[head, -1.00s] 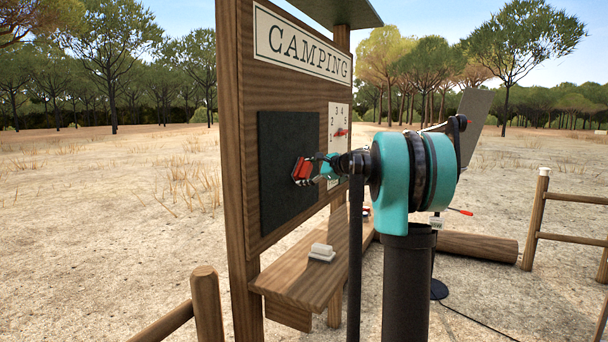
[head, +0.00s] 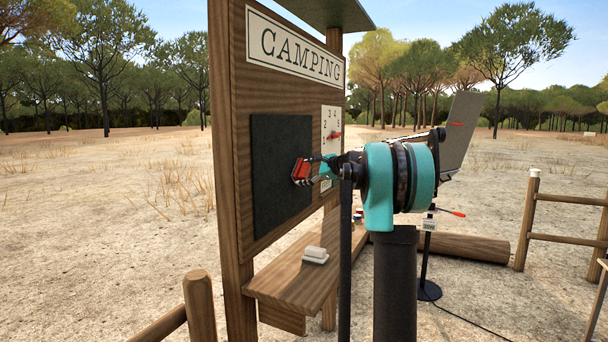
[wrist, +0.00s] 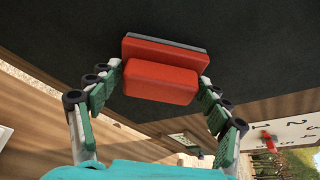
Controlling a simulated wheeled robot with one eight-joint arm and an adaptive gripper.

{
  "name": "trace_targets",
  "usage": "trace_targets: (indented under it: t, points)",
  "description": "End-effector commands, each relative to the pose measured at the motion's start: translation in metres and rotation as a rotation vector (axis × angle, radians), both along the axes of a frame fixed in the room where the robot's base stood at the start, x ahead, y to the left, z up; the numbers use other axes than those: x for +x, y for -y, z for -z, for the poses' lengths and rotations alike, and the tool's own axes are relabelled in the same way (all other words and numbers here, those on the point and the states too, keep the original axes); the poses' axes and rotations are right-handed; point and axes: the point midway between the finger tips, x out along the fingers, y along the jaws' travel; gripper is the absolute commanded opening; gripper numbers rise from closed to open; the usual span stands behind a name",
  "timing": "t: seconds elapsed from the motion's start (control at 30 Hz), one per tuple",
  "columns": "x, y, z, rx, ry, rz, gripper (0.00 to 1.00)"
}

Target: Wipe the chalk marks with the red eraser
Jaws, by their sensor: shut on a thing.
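The red eraser (head: 301,171) is in my gripper, in front of the black chalkboard (head: 270,200) on the wooden camping sign. In the wrist view the red eraser (wrist: 161,82) shows its red handle between the two fingers and a grey pad edge toward the dark board (wrist: 240,40). My gripper (head: 318,172) is shut on the eraser; in the wrist view the gripper (wrist: 160,88) holds it from both sides. The eraser is close to the board; I cannot tell whether the pad touches it. No chalk marks are visible on the parts of the board that show.
A wooden shelf (head: 290,285) juts out below the board, with a white block (head: 315,254) on it. A numbered dial panel (head: 332,130) with a red pointer is right of the board. A wooden post (head: 199,305) stands at front left. A log (head: 470,246) lies behind at right.

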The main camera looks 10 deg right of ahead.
Motion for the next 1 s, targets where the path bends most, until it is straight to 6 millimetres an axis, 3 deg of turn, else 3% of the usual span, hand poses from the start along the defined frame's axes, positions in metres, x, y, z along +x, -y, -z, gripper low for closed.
trace_targets:
  t: [0.33,1.0]
  points:
    - [0.017,0.013,0.000,0.001,0.000,-0.001,0.54]
    - [-0.010,-0.008,0.000,-0.001,0.001,0.000,0.54]
